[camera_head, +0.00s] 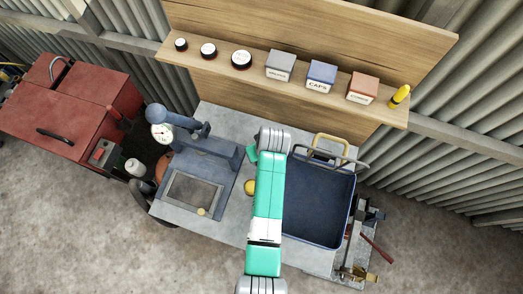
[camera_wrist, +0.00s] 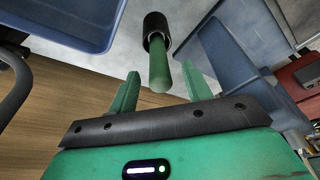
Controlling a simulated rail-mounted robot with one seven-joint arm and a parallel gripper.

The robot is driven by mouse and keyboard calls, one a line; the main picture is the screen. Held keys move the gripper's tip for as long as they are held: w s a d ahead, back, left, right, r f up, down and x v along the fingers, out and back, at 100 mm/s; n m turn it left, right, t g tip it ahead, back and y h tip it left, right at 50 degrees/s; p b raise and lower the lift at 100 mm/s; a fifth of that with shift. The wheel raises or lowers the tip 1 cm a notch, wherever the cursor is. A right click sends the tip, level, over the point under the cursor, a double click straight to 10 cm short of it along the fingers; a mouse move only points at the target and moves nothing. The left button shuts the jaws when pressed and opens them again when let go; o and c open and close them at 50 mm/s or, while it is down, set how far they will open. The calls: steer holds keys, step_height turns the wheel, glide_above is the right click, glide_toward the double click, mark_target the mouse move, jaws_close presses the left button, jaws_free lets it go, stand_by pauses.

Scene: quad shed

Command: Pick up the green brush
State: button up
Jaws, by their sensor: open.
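The green brush (camera_wrist: 159,72) shows in the wrist view with its green handle toward me and a dark, round end (camera_wrist: 155,28) farther away. My gripper (camera_wrist: 161,74) is open, with one green finger on each side of the handle. I see gaps between the handle and both fingers; how deep the handle sits between them I cannot tell. In the head view my arm reaches over the workbench (camera_head: 225,228), and a green part of my gripper (camera_head: 251,154) shows left of the wrist. I cannot make out the brush there.
A dark blue tray (camera_head: 318,238) lies right of my arm. A blue-grey scale (camera_head: 190,165) with a dial stands at left. A yellow round thing (camera_head: 249,187) is beside my arm. A wooden shelf (camera_head: 215,70) with tins and boxes is behind. A red cabinet (camera_head: 75,100) stands left.

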steer(key=x, duration=0.3)
jaws_close()
step_height(320, 180, up, 10)
stand_by(0.5)
